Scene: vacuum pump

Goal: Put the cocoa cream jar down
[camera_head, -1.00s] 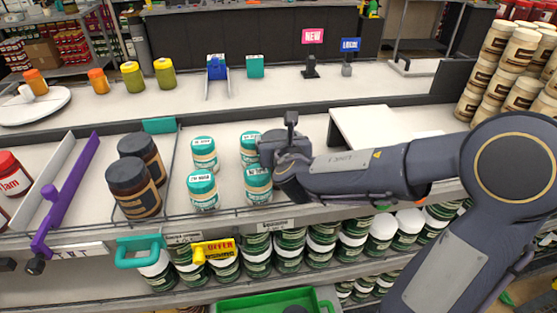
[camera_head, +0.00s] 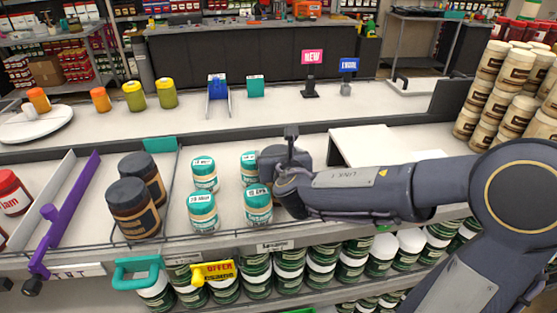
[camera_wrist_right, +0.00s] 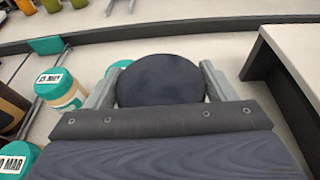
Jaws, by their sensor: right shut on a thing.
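My right gripper (camera_head: 280,168) is over the shelf board, just right of the teal-lidded jars. In the right wrist view its two fingers are shut on the sides of a round dark lid, the top of the held cocoa cream jar (camera_wrist_right: 160,82). In the head view my gripper and arm hide this jar, and I cannot tell whether its base touches the shelf. Two similar brown jars with dark lids, one in front (camera_head: 135,215) and one behind (camera_head: 150,178), stand upright at the left. My left gripper is not in view.
Several teal-lidded jars (camera_head: 203,212) stand close left of my right gripper. A raised white block (camera_head: 375,148) is to its right. A purple divider (camera_head: 62,215) and a wire front rail edge the shelf. Stacked jars (camera_head: 497,75) stand at far right.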

